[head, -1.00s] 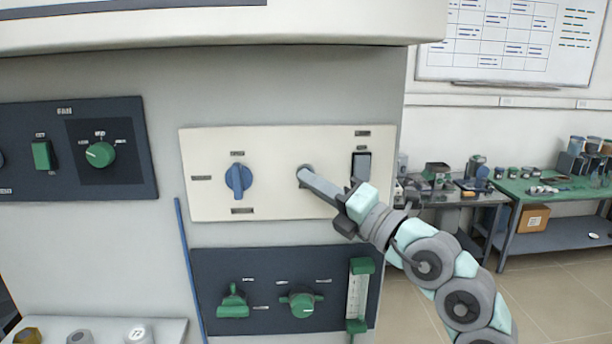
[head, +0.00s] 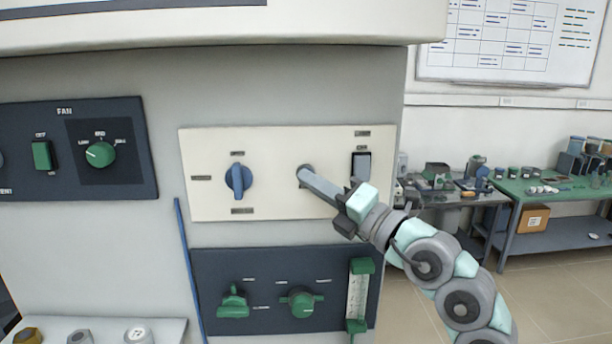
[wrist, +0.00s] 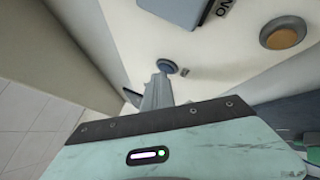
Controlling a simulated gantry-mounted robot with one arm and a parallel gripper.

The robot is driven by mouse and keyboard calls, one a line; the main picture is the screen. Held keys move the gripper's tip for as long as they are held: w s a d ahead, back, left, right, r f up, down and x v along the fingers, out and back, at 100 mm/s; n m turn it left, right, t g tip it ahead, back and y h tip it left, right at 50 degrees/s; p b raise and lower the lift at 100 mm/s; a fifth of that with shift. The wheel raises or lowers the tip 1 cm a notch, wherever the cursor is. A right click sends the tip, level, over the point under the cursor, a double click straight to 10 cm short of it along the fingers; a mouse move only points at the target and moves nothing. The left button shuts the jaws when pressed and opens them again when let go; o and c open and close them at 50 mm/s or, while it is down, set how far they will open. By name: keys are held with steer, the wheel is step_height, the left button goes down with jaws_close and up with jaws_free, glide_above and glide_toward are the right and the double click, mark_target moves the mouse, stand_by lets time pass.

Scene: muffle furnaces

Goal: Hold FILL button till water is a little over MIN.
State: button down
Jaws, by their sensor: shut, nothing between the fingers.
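My gripper (head: 304,175) is shut and empty, with its fingertips at a round grey button on the cream panel (head: 270,208). In the wrist view the shut fingers (wrist: 160,80) reach to the edge of this blue-grey button (wrist: 168,65); I cannot tell whether it is pressed in. No FILL label is legible. A narrow upright gauge (head: 357,294) with green ends and scale marks is on the dark lower panel. Its water level and MIN mark are too small to read.
The cream panel also carries a blue knob (head: 238,178) and a dark rocker switch (head: 361,165). An orange-centred round fitting (wrist: 282,33) shows in the wrist view. Green controls (head: 301,304) sit below. A fan panel (head: 75,150) is at left; a green bench (head: 550,190) stands right.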

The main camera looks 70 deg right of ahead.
stand_by(0.6)
steer(key=shift+s+a+p, duration=0.3)
steer(key=shift+s+a, duration=0.1)
steer(key=shift+a, duration=0.35)
steer(key=a, duration=0.1)
steer(key=s+a, duration=0.1)
steer(key=a, duration=0.1)
steer(key=s+a+p, duration=0.1)
steer(key=shift+s+a, duration=0.15)
steer(key=shift+a, duration=0.1)
stand_by(0.4)
